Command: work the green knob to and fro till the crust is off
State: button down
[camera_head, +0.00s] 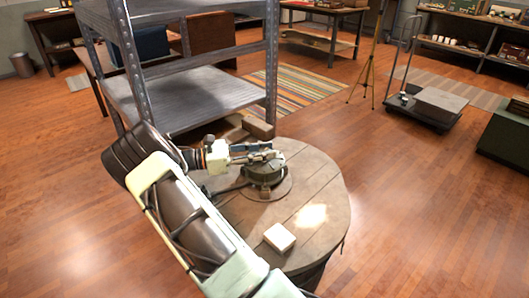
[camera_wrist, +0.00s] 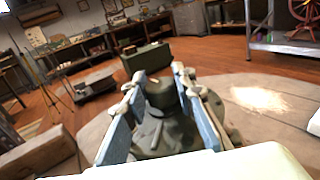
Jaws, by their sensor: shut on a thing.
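The green knob (camera_head: 264,173) is a dark, dull green round piece on a brownish base plate on the round wooden table (camera_head: 325,205). My gripper (camera_head: 262,155) reaches it from the left, with its fingers at the knob's top. In the wrist view the knob (camera_wrist: 160,97) stands between the two blue fingers of my gripper (camera_wrist: 156,84), which is shut on it. The fingers hide the knob's sides. I cannot make out the crust clearly in either view.
A pale block (camera_head: 279,237) lies on the table's near part. A grey metal shelf rack (camera_head: 190,100) stands close behind the table at the left. A brown block (camera_head: 258,127) lies by the table's far edge. The table's right side is clear.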

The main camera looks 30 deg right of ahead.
jog(key=shift+m+g+y, duration=0.4)
jog(key=shift+m+g, duration=0.2)
jog(key=shift+g, duration=0.2)
jog(key=c, duration=1.6)
grip_release()
jog(key=shift+v, duration=6.05)
